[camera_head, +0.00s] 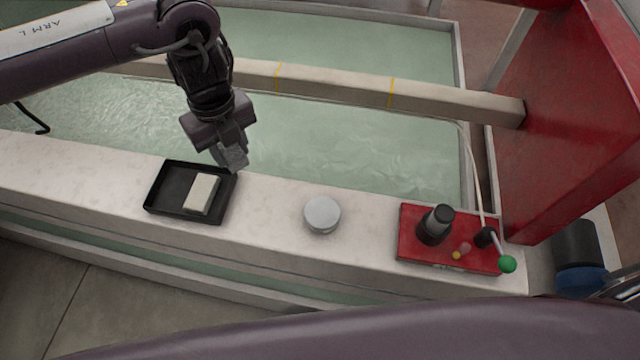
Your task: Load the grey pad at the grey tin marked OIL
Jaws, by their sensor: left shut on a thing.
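My left gripper (228,140) comes down from the upper left, just above the far right corner of the black tray. It is shut on a small grey block (236,158), which looks like the grey pad; the fingers partly hide it. A round grey tin (322,214) stands on the pale ledge, to the right of the gripper and apart from it. No OIL marking can be read on it. My right gripper is not in view.
The black tray (166,208) lies on the ledge (268,220) with a pale cream pad (202,193) inside. A red control box (413,248) with knobs and a green-tipped lever stands at right. Water basins and a crossbeam (340,86) lie behind. The ledge around the tin is clear.

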